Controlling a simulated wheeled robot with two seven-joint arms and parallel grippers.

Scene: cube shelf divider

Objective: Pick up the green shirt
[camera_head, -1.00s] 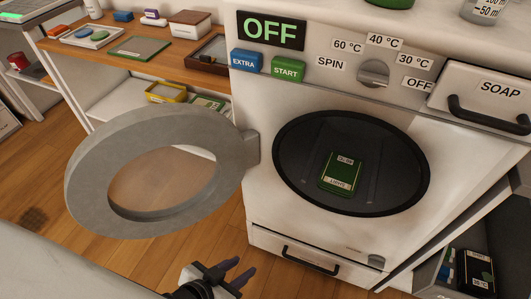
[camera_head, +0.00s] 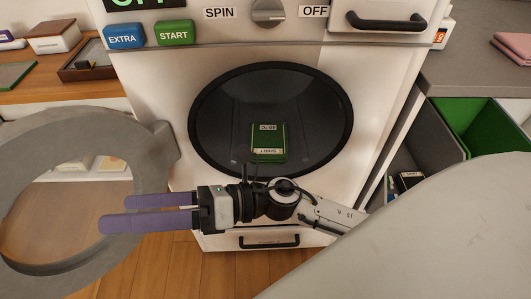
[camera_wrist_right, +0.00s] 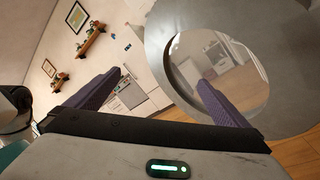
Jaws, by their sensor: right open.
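The green shirt, a flat green card-like piece with white labels (camera_head: 268,142), lies inside the dark drum of the washing machine (camera_head: 222,110). The round grey door (camera_head: 150,142) is swung open to the left. My right gripper (camera_head: 102,212) is open and empty, in front of the machine and below left of the drum opening. Its purple fingers point left toward the door ring. The right wrist view shows both fingers apart (camera_wrist_right: 160,85), with the door ring (camera_wrist_right: 165,50) beyond the right finger. The left gripper is out of view.
A wooden shelf with boxes (camera_head: 52,36) and a dark tray (camera_head: 95,58) stands at the left. Right of the machine are a green bin (camera_head: 468,122) and a folded pink cloth (camera_head: 514,46). The drum opening is clear of the door.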

